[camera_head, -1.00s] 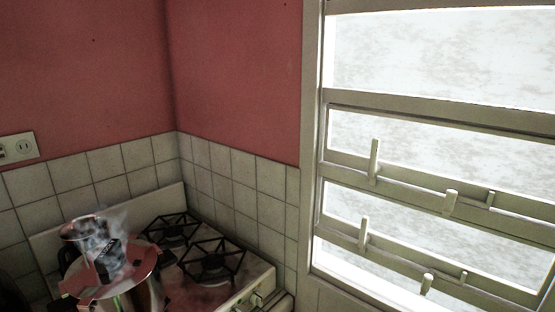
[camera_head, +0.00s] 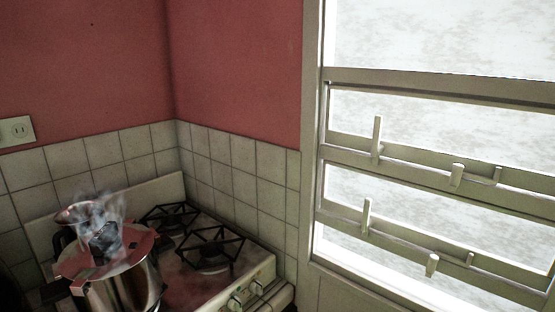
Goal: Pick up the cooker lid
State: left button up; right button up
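The cooker lid (camera_head: 136,251) is a shiny disc that mirrors the red wall, at the lower left of the head view. It lies at the top of a shiny metal cooker (camera_head: 125,293) on the stove. A dark block, seemingly its handle (camera_head: 104,236), stands on it, blurred by pale steam. I cannot tell whether the lid sits fully flat on the rim. Neither of my grippers is in view.
The white stove (camera_head: 262,270) has black burner grates (camera_head: 212,248) right of the cooker, with nothing on them. Tiled walls (camera_head: 237,182) close the corner behind. A large barred window (camera_head: 440,210) fills the right side. A wall outlet (camera_head: 17,131) is at the left.

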aim_at(79, 265)
jog(key=j+u, duration=0.2)
jog(key=u, duration=0.6)
